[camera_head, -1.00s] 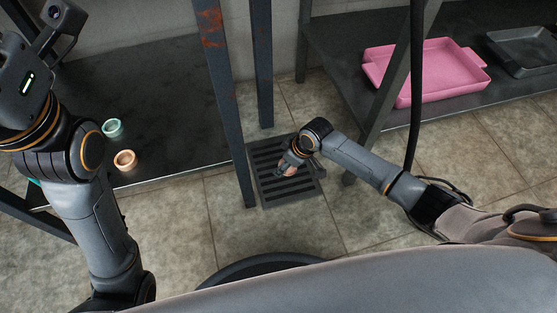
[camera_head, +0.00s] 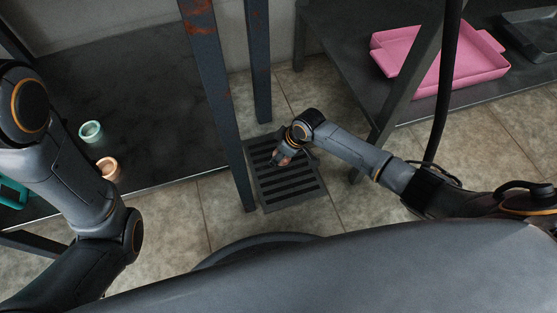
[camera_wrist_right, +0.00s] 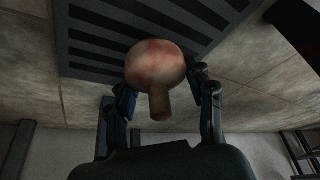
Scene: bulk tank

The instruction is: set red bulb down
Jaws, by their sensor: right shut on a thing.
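The red bulb (camera_wrist_right: 156,66) is a rounded, pale reddish body with a short stem. In the right wrist view it sits between the two fingers of my right gripper (camera_wrist_right: 163,98), which is shut on it. In the head view the right gripper (camera_head: 282,158) is over the dark floor grate, and the bulb shows only as a small reddish patch (camera_head: 284,160). I cannot tell whether the bulb touches the grate.
The slotted grate (camera_head: 296,196) lies on the tiled floor beside a rusty post (camera_head: 216,85). A dark table at left holds a green cup (camera_head: 91,131) and an orange cup (camera_head: 109,168). A pink tray (camera_head: 440,62) and a dark tray (camera_head: 532,38) sit on the right shelf. A black cable hangs near my right arm.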

